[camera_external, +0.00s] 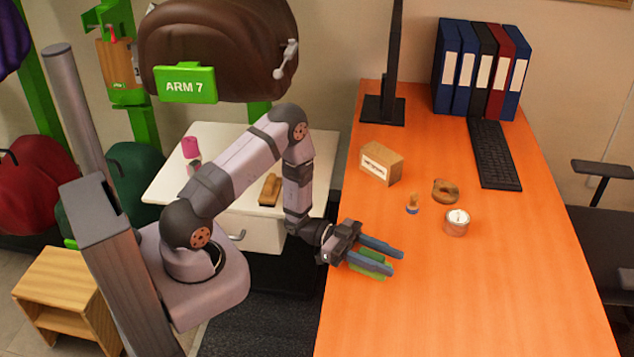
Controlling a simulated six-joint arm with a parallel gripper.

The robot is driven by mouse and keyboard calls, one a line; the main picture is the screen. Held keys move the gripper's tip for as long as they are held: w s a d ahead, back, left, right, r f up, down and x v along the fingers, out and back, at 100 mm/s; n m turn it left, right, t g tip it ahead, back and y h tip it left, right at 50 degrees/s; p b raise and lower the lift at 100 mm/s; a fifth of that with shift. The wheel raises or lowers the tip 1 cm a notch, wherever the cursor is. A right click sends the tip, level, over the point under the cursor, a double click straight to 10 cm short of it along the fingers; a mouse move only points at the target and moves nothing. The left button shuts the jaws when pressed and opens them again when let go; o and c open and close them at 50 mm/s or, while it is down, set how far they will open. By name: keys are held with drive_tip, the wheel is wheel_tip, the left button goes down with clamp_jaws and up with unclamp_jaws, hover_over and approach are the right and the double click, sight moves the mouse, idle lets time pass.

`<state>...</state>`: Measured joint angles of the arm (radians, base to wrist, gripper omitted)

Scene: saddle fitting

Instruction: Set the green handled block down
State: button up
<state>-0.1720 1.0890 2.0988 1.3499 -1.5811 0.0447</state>
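The green handled block (376,275) is at the left edge of the orange desk, low in the picture. My gripper (398,266) is directly over it, with its two blue-grey fingers pointing right and lying side by side with a gap between them. Green shows in the gap and below the nearer finger. The fingers hide most of the block, and its handle cannot be made out. I cannot tell whether the fingers press on it, or whether its underside touches the desk.
A keyboard (494,153), monitor (383,108) and binders (482,68) are farther back. The front right is clear.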

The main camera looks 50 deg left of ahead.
drive_tip(key=shift+r, duration=0.25)
drive_tip(key=shift+s+a+f, duration=0.1)
drive_tip(key=shift+a+f, duration=0.05)
drive_tip(key=shift+a, duration=0.15)
drive_tip(key=b+v, duration=0.2)
drive_tip(key=v, duration=0.9)
drive_tip(key=shift+a, duration=0.2)
